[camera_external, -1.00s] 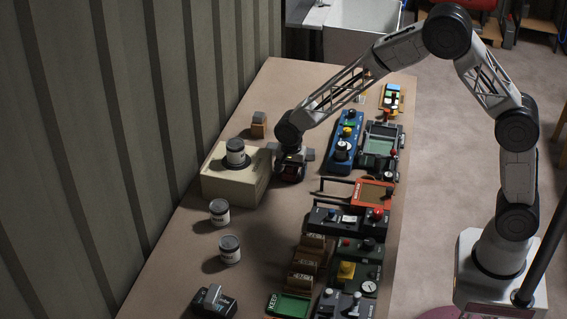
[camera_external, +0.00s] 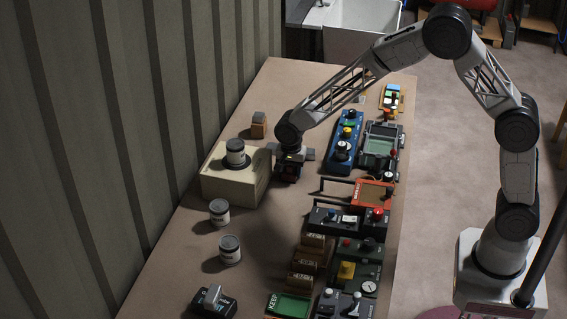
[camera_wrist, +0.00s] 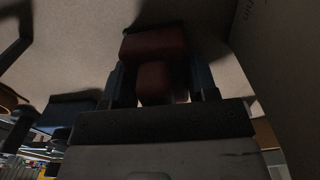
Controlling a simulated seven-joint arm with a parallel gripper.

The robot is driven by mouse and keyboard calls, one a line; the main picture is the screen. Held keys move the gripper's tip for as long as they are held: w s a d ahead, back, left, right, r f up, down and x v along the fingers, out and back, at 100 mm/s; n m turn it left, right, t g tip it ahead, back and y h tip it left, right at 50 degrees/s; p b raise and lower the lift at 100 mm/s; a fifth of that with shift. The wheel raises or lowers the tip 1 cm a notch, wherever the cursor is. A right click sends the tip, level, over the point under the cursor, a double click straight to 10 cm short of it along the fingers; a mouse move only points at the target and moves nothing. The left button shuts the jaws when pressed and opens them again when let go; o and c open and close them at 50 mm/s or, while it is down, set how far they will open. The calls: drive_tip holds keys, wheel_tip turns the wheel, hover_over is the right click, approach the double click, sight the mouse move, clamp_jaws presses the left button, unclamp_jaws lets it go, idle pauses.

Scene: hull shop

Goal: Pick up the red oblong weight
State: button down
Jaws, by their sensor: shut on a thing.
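The red oblong weight (camera_wrist: 153,44) shows in the wrist view as a dark red block with a narrower red part (camera_wrist: 153,80) nearer the palm. My gripper (camera_wrist: 155,82) is shut on that narrower part, with one finger on each side. In the external view my gripper (camera_external: 289,170) points down at the table, right of the cream box. The weight is small and dark there and mostly hidden by the fingers. I cannot tell whether it touches the table.
The cream box (camera_external: 228,188) stands close left of my gripper, with a can (camera_external: 235,151) on top. Two cans (camera_external: 229,249) stand nearer the front. Bare table (camera_external: 262,235) lies between.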

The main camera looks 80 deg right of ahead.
drive_tip(key=shift+r, duration=0.15)
drive_tip(key=shift+r, duration=4.95)
